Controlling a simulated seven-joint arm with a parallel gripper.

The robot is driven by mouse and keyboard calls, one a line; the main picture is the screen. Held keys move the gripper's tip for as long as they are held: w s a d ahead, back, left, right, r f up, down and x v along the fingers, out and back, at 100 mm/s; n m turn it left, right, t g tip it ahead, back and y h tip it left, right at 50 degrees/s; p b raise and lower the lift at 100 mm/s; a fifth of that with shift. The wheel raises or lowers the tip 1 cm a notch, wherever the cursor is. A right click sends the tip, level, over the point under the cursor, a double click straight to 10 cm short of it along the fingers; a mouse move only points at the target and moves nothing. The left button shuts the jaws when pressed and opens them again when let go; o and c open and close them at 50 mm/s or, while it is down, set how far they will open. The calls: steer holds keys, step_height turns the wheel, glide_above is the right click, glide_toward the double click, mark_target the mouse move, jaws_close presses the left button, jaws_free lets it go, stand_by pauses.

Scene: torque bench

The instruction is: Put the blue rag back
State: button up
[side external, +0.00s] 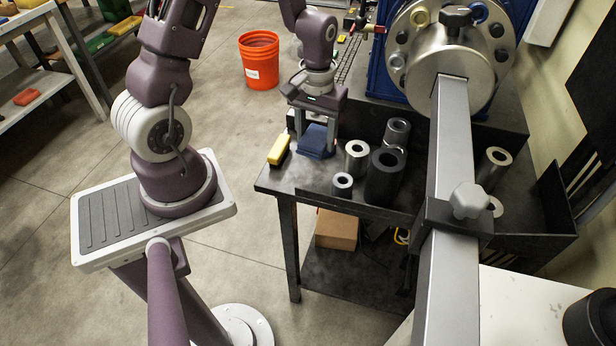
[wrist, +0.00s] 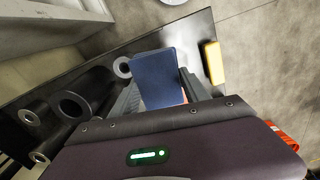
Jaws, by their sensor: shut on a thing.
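A yellow block (side external: 279,149) lies left of the rag at the bench edge. Several dark and steel sockets (side external: 384,176) stand to the right. A long metal bar (side external: 447,200) crosses the bench's right side. An orange bucket (side external: 260,60) stands on the floor behind.

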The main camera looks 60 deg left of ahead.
mark_target(307, 135)
steer(key=shift+s+a+f+n, duration=0.25)
steer(key=shift+s+f+n, duration=0.2)
steer(key=shift+f, duration=0.2)
steer(key=shift+s+a+f+n, duration=0.25)
steer(key=shift+s+f+n, duration=0.2)
steer(key=shift+f, duration=0.15)
step_height(307, 135, down, 9)
steer(key=shift+w+r, duration=0.15)
steer(key=shift+r, duration=0.05)
steer(key=o, duration=1.3)
steer(key=shift+f, duration=0.1)
